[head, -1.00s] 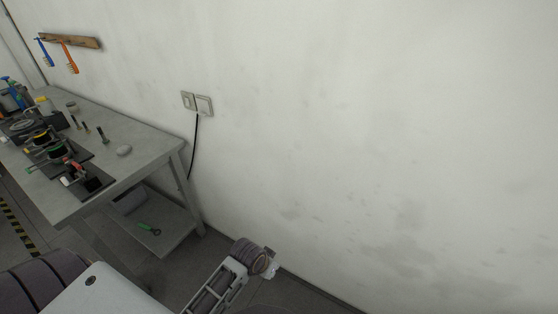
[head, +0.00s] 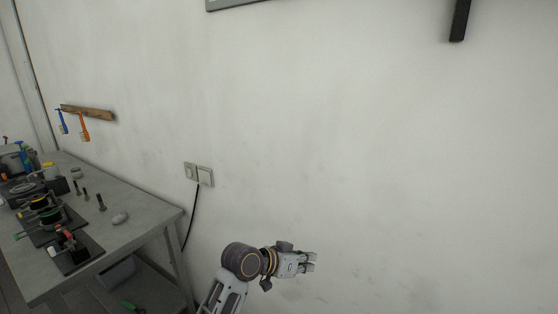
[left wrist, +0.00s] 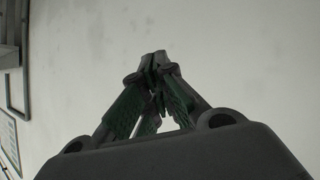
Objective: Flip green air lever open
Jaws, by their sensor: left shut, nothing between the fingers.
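A row of small devices stands on the grey workbench at the left of the head view. One of them carries a green part (head: 50,217), too small to tell whether it is the green air lever. My left gripper (head: 311,262) is in front of the bare wall, to the right of the bench and well apart from the devices. In the left wrist view its fingertips (left wrist: 158,58) are together with nothing between them. My right gripper is in neither view.
Brushes hang from a wooden rail (head: 88,112). The wall at the right is mostly bare.

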